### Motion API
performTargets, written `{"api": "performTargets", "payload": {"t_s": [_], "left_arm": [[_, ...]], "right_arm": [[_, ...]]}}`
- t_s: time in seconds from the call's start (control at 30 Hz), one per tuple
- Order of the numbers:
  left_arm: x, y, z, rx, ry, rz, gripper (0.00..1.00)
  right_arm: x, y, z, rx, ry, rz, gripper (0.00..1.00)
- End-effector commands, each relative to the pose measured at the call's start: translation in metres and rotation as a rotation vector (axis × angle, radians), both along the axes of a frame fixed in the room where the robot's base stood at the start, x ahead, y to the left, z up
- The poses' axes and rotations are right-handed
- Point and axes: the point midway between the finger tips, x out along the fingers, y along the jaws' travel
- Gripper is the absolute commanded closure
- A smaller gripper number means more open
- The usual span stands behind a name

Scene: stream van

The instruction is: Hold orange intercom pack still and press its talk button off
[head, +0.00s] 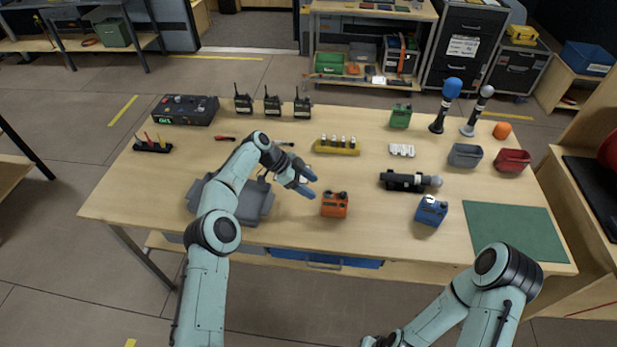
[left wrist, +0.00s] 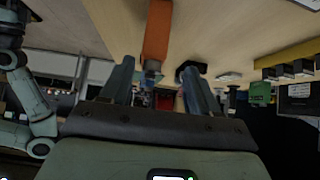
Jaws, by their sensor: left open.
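The orange intercom pack (head: 334,205) stands on the table near its front edge, with dark knobs on top. In the left wrist view the orange pack (left wrist: 157,32) shows at the top, ahead of the fingers. I cannot make out the talk button. My left gripper (head: 304,183) is open and empty, just left of the pack and apart from it. Its two fingers (left wrist: 158,72) also show in the left wrist view, spread apart. My right arm reaches in at the bottom right; its gripper is below the frame.
A yellow rack (head: 337,147) is behind the orange pack. A green mat (head: 510,234) lies far right. Table around the orange pack is clear.

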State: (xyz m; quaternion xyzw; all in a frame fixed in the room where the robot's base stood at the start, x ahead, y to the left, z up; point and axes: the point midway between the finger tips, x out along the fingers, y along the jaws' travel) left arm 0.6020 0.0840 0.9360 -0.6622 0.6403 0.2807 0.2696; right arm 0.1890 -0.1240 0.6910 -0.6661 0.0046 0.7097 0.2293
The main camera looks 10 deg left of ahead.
Motion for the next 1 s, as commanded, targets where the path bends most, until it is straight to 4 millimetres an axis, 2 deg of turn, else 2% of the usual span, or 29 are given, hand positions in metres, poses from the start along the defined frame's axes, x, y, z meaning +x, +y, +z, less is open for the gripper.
{"api": "performTargets", "payload": {"t_s": [0.6, 1.0], "left_arm": [[0.0, -0.05, -0.052, 0.0, 0.002, -0.001, 0.39], [0.002, -0.066, -0.068, 0.001, 0.001, 0.001, 0.39]], "right_arm": [[-0.001, 0.0, -0.001, 0.0, 0.002, 0.0, 1.0], [-0.001, 0.0, -0.001, 0.001, 0.002, 0.0, 1.0]]}}
